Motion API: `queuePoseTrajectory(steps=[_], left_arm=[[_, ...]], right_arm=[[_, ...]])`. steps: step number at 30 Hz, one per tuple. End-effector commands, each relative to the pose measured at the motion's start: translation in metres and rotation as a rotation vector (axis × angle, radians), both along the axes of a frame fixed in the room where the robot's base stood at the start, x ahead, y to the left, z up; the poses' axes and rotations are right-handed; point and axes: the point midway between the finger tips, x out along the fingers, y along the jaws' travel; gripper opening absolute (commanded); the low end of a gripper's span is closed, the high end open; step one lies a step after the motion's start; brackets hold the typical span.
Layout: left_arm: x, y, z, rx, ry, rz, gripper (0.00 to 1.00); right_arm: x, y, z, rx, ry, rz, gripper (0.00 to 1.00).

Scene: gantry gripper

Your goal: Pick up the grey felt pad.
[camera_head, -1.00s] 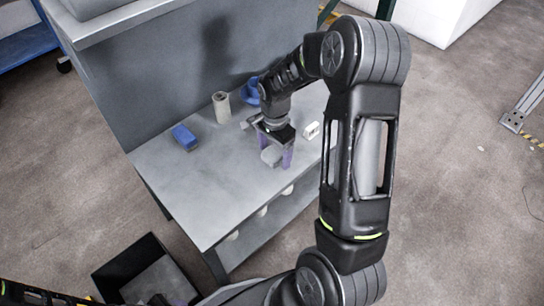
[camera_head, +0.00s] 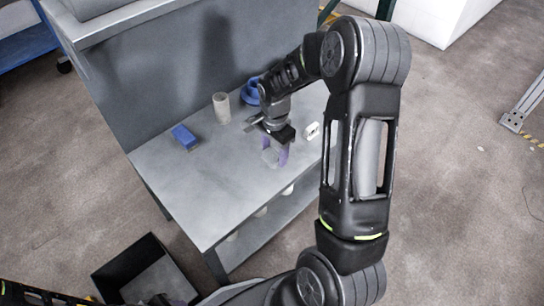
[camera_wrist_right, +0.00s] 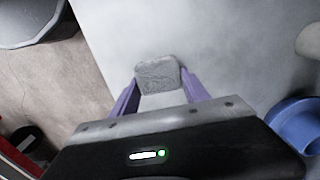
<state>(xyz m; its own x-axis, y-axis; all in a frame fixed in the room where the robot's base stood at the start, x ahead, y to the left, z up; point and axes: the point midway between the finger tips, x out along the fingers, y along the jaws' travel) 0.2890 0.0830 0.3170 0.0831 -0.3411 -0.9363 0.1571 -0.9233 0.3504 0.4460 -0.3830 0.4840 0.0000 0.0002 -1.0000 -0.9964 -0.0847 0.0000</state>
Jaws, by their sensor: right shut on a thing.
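The grey felt pad (camera_head: 270,157) is a small rounded block at the grey bench top. In the right wrist view the pad (camera_wrist_right: 158,75) sits between the purple fingertips. My right gripper (camera_head: 274,153) points down at it and is shut on it; the wrist view also shows this gripper (camera_wrist_right: 160,82). I cannot tell whether the pad is clear of the bench. My left arm shows only at the bottom left, with a dark part of what looks like its gripper (camera_head: 162,299) cut off by the frame edge.
The bench (camera_head: 215,195) also holds a blue block (camera_head: 184,137), a beige cup (camera_head: 221,107), a blue round item (camera_head: 251,91) and a small white item (camera_head: 311,130). A black bin (camera_head: 120,270) stands on the floor in front. The bench's front left is clear.

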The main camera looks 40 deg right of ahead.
Motion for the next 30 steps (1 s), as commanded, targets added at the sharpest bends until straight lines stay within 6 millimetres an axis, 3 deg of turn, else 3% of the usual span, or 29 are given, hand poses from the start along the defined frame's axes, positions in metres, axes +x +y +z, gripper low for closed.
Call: queuePoseTrajectory(steps=[8, 13, 22, 30], left_arm=[[0.000, 0.000, 0.002, 0.000, 0.001, 0.000, 0.36], [-0.002, -0.002, 0.011, -0.003, 0.003, -0.005, 0.36], [-0.007, -0.007, 0.028, -0.011, 0.012, -0.016, 0.36], [-0.008, -0.008, 0.031, -0.012, 0.014, -0.019, 0.36]], right_arm=[[0.000, 0.000, 0.005, -0.001, -0.001, 0.000, 0.08], [0.001, 0.000, 0.028, -0.001, -0.003, 0.000, 0.08], [0.001, 0.000, 0.085, -0.001, -0.003, 0.001, 0.08], [0.000, 0.000, 0.101, 0.000, 0.000, 0.000, 0.08]])
